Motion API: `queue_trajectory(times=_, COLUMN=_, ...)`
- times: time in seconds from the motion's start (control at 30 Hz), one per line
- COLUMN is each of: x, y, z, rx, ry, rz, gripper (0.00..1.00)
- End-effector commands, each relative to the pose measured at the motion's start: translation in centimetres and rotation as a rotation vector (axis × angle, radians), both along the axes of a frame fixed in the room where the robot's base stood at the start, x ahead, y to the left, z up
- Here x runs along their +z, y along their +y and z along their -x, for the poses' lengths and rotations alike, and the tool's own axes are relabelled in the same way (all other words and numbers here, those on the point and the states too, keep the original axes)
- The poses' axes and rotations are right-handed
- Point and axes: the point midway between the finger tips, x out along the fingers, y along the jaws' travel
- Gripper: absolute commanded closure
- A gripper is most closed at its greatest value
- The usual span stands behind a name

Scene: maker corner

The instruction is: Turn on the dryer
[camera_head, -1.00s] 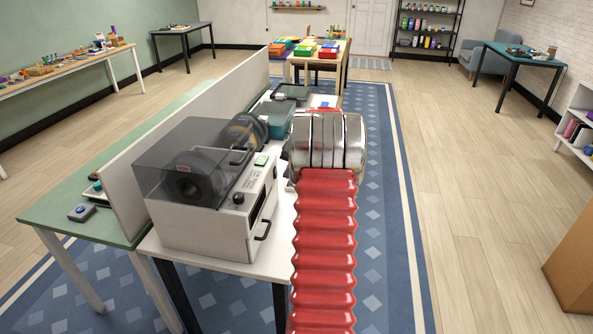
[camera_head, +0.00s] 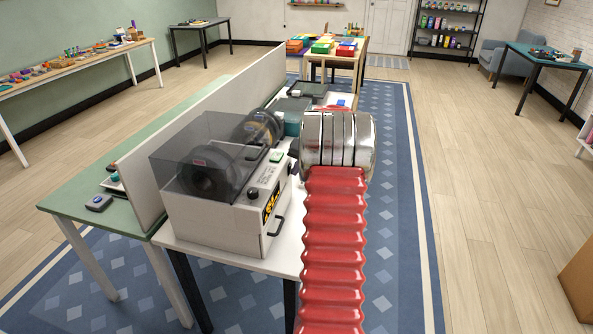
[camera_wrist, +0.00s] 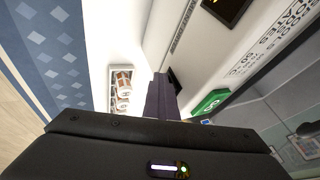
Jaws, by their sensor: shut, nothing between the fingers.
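The dryer (camera_head: 212,217) is a white box with a smoky clear lid and a dark spool inside, on the white table. Its front display (camera_head: 271,205) is lit with yellow-orange marks. A green button (camera_head: 277,157) sits on its top panel near a black knob (camera_head: 253,193). The wrist view shows the green button (camera_wrist: 210,102) with a white symbol and part of the lit display (camera_wrist: 228,8). My gripper (camera_wrist: 162,85) is shut and empty, its dark fingers just left of the green button and apart from it in the picture.
Another spool (camera_head: 263,127) and a teal box (camera_head: 292,122) stand behind the dryer. A white divider (camera_head: 222,107) runs along its left side, with a green table (camera_head: 100,222) beyond. Open wooden floor (camera_head: 480,200) lies to the right.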

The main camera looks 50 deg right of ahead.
Motion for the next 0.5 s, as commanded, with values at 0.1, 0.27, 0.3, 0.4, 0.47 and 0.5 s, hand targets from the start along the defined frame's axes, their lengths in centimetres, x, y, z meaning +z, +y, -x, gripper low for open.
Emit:
queue_trajectory(times=0.1, x=0.5, y=0.1, z=-0.1, rx=0.002, ry=-0.002, rz=0.0, gripper=1.0)
queue_trajectory(times=0.27, x=1.1, y=0.0, z=-0.1, rx=0.0, ry=-0.003, rz=0.001, gripper=1.0)
queue_trajectory(times=0.3, x=1.3, y=0.0, z=-0.1, rx=0.0, ry=-0.003, rz=0.001, gripper=1.0)
queue_trajectory(times=0.4, x=1.6, y=0.0, z=-0.1, rx=0.0, ry=-0.003, rz=0.002, gripper=1.0)
queue_trajectory(times=0.47, x=1.7, y=0.0, z=-0.1, rx=0.0, ry=-0.003, rz=0.002, gripper=1.0)
queue_trajectory(times=0.5, x=1.7, y=0.0, z=-0.1, rx=0.0, ry=-0.003, rz=0.002, gripper=1.0)
